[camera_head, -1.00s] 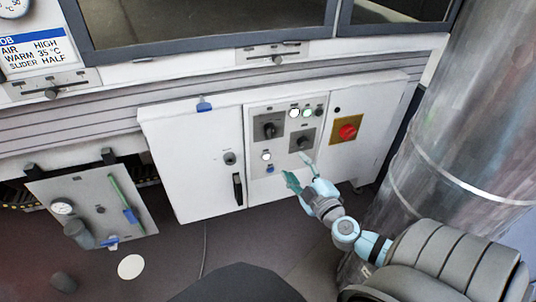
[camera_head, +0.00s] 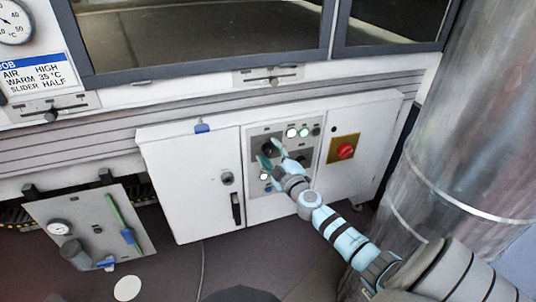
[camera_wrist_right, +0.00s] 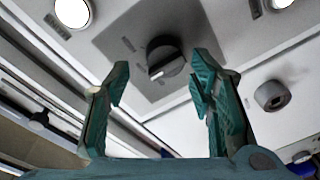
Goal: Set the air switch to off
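The control panel (camera_head: 254,205) on the white cabinet carries a larger black rotary switch (camera_head: 267,149) at upper left and a smaller one (camera_head: 301,157) to its right. I cannot read which is labelled air. My right gripper (camera_head: 272,154) is open in front of the larger switch, its fingers partly covering it. In the right wrist view a dark rotary knob (camera_wrist_right: 165,58) on a grey plate, with a white pointer mark, lies beyond and between the open fingertips (camera_wrist_right: 160,78). No contact is clear. My left gripper is out of view.
Indicator lamps (camera_head: 291,132) sit above the switches. A red knob on a yellow plate (camera_head: 345,151) is to the right. The cabinet door handle (camera_head: 236,208) is at left, and a large metal duct (camera_head: 455,130) stands at right.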

